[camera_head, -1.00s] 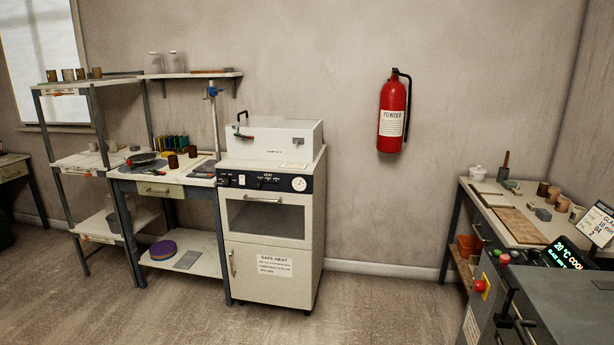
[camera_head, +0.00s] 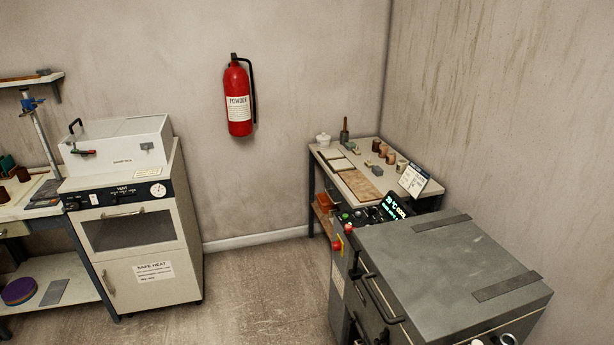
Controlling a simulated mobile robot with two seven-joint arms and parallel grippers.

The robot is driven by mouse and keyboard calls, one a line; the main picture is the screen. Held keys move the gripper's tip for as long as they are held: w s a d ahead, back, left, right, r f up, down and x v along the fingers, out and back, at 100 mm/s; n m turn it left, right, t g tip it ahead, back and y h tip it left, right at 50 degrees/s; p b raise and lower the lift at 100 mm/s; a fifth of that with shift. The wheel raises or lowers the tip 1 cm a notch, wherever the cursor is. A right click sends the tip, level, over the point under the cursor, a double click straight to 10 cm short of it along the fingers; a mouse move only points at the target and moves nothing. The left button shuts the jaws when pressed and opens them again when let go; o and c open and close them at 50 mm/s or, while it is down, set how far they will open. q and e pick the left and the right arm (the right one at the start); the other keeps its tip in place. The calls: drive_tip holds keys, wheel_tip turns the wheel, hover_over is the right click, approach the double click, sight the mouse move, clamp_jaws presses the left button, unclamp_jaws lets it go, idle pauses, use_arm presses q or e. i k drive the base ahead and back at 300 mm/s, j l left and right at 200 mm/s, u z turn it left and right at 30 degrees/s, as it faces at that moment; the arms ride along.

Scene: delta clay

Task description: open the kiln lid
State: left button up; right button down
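The kiln (camera_head: 345,290) is a grey box at the lower right, with its front and left side partly cut off by the frame edge. Its flat grey lid (camera_head: 445,262) lies shut on top, with two dark straps across its right part. A black bar handle (camera_head: 380,300) sits on the lid's left edge. A control panel with a lit green display (camera_head: 396,208) reading about 20 °C COOL is at the kiln's back left corner.
A worktable (camera_head: 320,150) with cups and boards stands behind the kiln. A white-topped oven cabinet (camera_head: 150,240) stands at the left. A red extinguisher (camera_head: 239,98) hangs on the wall. Floor (camera_head: 255,285) between cabinet and kiln is clear. Small pale items (camera_head: 507,340) at the bottom edge are unclear.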

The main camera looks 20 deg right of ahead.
sight(446, 281)
drive_tip(key=l+z, duration=0.1)
drive_tip(key=z, duration=1.2)
drive_tip(key=k+l, duration=0.05)
